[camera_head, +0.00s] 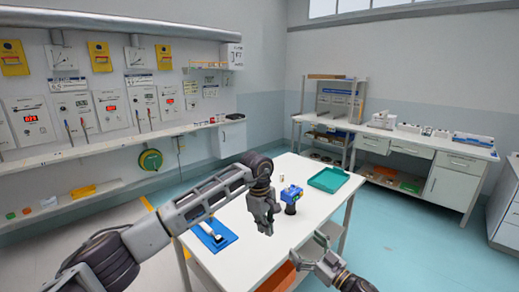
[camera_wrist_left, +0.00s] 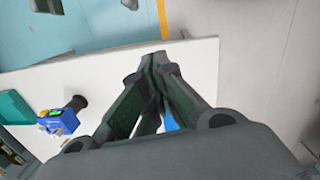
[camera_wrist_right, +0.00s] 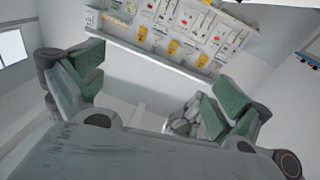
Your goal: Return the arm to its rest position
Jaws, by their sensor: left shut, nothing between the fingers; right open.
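My left gripper (camera_head: 264,222) hangs over the white table (camera_head: 262,254) in the head view, fingers pointing down. In the left wrist view (camera_wrist_left: 152,62) its fingertips meet and hold nothing. My right gripper (camera_head: 318,252) is at the table's front right edge in the head view. In the right wrist view (camera_wrist_right: 150,85) its fingers stand wide apart, with nothing between them. A blue device with a dark round part (camera_head: 291,194) stands on the table, to the right of my left gripper. It also shows in the left wrist view (camera_wrist_left: 62,120).
A green tray (camera_head: 328,179) lies at the table's far right. A blue mat (camera_head: 221,241) with a white tool lies at the near left. A wall of panels and a narrow shelf (camera_head: 78,149) run along the left. A workbench (camera_head: 417,145) stands at the back right. Floor is open on the right.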

